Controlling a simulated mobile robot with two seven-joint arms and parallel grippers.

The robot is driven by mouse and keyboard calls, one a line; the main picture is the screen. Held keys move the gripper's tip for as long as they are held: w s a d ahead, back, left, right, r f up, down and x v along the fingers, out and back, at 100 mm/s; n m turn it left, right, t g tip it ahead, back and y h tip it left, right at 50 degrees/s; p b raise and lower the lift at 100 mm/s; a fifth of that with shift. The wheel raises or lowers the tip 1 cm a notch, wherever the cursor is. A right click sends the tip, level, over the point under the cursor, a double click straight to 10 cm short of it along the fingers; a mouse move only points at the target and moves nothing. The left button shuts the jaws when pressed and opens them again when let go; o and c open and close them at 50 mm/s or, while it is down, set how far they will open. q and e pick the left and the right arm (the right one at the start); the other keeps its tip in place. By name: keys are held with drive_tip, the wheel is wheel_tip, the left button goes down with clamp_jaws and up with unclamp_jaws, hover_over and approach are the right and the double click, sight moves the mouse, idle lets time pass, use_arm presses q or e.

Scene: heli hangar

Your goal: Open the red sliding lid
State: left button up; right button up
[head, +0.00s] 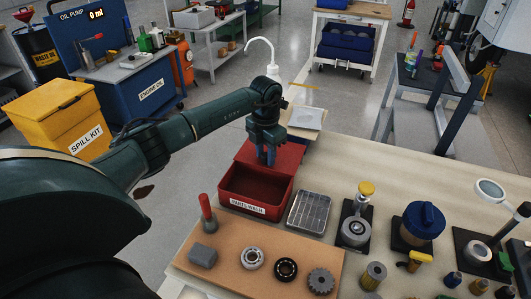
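A red box labelled "PARTS WASH" (245,190) stands on the workbench, left of the picture's middle. Its front part is uncovered and shows a dark, empty-looking inside. The red sliding lid (288,153) lies over the rear part of the box, with red showing on both sides of my gripper. My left gripper (266,158) points down at the lid, its fingers low over or against it. Any handle between the fingers is hidden, and I cannot tell whether they hold anything. My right gripper is not in view.
A metal basket (309,212) stands close to the box's right. A brown mat (222,269) with bearings, a gear and a red-handled tool lies in front. A white hooked spout (262,44) rises behind. Several stands and bottles fill the bench's right side.

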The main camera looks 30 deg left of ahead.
use_arm(q)
drive_tip(key=shift+o, duration=1.3)
drive_tip(key=shift+r, duration=0.1)
use_arm(e)
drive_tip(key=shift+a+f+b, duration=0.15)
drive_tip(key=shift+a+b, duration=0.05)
drive_tip(key=shift+b, duration=0.1)
use_arm(q)
wheel_tip(320, 180, up, 13)
drive_tip(key=shift+s, duration=0.1)
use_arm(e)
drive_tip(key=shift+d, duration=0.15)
